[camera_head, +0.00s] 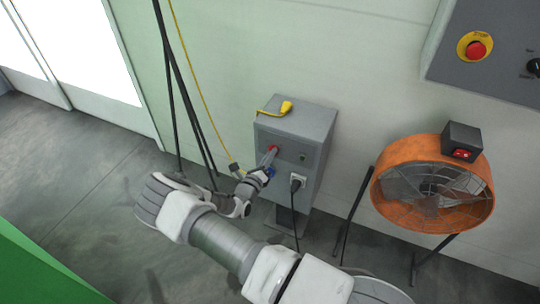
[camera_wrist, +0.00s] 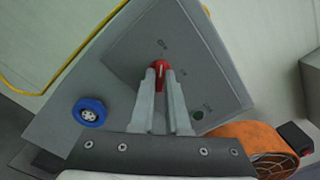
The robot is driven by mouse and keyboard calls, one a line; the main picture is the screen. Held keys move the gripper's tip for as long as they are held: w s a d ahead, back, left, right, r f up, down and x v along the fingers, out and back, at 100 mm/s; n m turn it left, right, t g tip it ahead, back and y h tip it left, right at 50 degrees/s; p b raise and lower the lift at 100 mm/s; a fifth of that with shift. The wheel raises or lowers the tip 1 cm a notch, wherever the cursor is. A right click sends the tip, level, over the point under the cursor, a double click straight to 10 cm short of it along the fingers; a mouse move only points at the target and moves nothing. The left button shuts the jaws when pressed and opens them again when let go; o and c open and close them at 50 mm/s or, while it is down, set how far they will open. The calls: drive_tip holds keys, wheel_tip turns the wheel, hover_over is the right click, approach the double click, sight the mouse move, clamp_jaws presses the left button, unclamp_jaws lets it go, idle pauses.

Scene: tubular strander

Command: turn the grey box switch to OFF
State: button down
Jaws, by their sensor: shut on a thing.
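The grey box (camera_head: 318,130) stands against the wall in the head view, and its front panel (camera_wrist: 190,45) fills the middle of the wrist view. Its red switch (camera_wrist: 159,68) sits on that panel with small markings around it, too small to read surely. The switch also shows as a red spot in the head view (camera_head: 273,148). My gripper (camera_wrist: 162,78) is shut on the red switch, one finger on each side of it. The fingers hide part of the switch; a pale line shows on its top. In the head view my gripper (camera_head: 268,158) reaches the box front from the left.
A yellow object (camera_head: 286,107) lies on the box top. A black cable is plugged into a socket (camera_head: 298,181) on the box. A blue round socket (camera_wrist: 90,111) is left of my fingers. An orange fan (camera_head: 433,190) stands right. Dark poles (camera_head: 187,100) lean behind my gripper.

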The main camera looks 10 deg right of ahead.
idle(0.5)
drive_tip(key=c, duration=0.9)
unclamp_jaws()
drive_tip(key=shift+s, duration=0.1)
drive_tip(key=p+v, duration=0.2)
drive_tip(key=v, duration=1.5)
drive_tip(key=shift+a, duration=0.15)
drive_tip(key=shift+s+r, duration=0.1)
